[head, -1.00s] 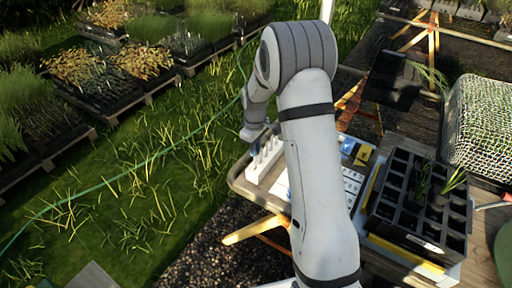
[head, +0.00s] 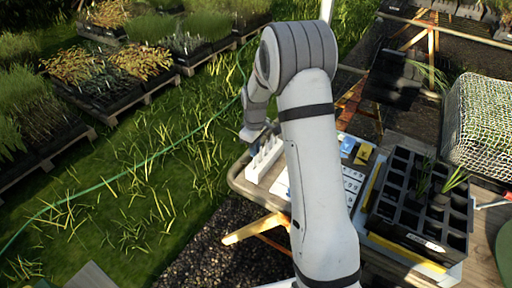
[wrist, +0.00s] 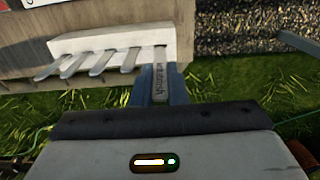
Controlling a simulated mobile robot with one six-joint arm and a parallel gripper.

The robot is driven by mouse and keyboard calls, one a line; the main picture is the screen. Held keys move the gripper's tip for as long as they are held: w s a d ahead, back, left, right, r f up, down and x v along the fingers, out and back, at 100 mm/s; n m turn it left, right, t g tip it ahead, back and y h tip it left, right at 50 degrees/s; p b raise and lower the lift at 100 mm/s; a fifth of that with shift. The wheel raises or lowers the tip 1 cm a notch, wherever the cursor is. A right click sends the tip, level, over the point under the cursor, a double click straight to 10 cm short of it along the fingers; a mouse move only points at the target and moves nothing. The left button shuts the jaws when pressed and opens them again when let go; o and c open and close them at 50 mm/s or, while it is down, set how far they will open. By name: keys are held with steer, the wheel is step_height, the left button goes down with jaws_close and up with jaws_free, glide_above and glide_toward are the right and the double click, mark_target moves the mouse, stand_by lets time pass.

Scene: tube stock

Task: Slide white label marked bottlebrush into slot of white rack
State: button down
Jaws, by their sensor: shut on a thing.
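The white rack (wrist: 112,42) lies across the top of the wrist view, with several pale labels (wrist: 98,66) standing in it to the left. My gripper (wrist: 160,84) has its blue-grey fingers shut on a white label (wrist: 159,76) with dark lettering along it, too small to read surely. The label's far end meets the right end of the rack; I cannot tell how deep it sits in a slot. In the head view the rack (head: 263,163) stands at the table's left corner. My gripper there is mostly hidden behind my wrist.
The rack stands near the edge of the table (head: 242,184), with gravel and grass beyond. A black cell tray (head: 417,243) stands to the right. Blue and yellow pieces (head: 363,153) lie behind my arm, and a printed white sheet (head: 352,183) lies between.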

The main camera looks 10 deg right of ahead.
steer(key=shift+f+b, duration=1.7)
steer(key=shift+f, duration=0.85)
steer(key=shift+f+b, duration=0.3)
steer(key=c, duration=1.4)
jaws_free()
steer(key=shift+o, duration=0.2)
steer(key=shift+r, duration=0.1)
steer(key=shift+r, duration=0.1)
step_height(320, 180, up, 8)
steer(key=shift+f, duration=0.2)
